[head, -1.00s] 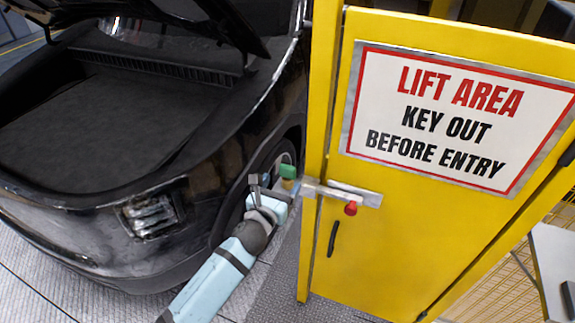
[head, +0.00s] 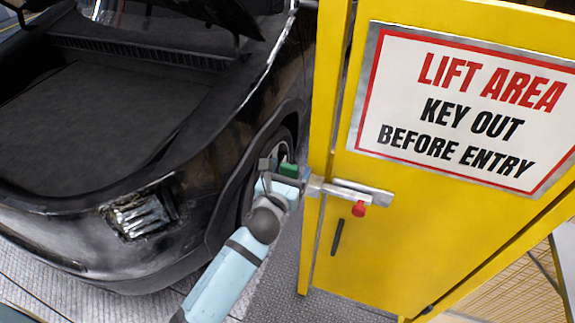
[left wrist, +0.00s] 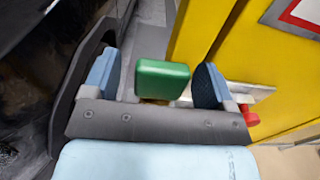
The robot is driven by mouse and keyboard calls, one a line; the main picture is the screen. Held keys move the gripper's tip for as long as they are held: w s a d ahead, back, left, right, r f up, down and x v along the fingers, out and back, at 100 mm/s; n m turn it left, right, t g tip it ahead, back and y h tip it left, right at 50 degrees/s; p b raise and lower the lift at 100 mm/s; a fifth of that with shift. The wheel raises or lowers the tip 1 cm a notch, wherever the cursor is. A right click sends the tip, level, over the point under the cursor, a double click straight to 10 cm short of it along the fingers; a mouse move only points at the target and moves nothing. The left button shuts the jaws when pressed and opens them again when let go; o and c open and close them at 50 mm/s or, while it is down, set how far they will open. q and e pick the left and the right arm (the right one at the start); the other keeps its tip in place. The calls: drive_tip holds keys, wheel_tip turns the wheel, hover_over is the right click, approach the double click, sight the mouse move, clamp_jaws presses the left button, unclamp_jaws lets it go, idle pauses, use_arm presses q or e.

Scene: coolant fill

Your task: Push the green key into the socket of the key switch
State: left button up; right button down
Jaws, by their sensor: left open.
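The green key (head: 288,169) has a block-shaped head and shows beside the left edge of the yellow gate. In the left wrist view the green key (left wrist: 162,80) stands between the two blue finger pads, with a gap on each side. My left gripper (head: 280,172) is open around it; it also shows in the left wrist view (left wrist: 157,82). A silver latch bar (head: 358,194) with a red knob (head: 359,209) is on the gate at about the key's height. The key's lower end and any socket are hidden. My right gripper is not in view.
The yellow gate (head: 385,250) carries a sign (head: 465,105) reading "LIFT AREA KEY OUT BEFORE ENTRY" and a black handle (head: 337,237). A black car (head: 190,165) with an open front fills the left, close to my left arm. Metal floor (head: 275,290) shows between them.

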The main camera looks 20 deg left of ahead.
use_arm(q)
drive_tip(key=shift+w, duration=0.2)
drive_tip(key=shift+s+r, duration=0.1)
drive_tip(key=shift+s, duration=0.15)
drive_tip(key=shift+c, duration=0.4)
drive_tip(key=c, duration=1)
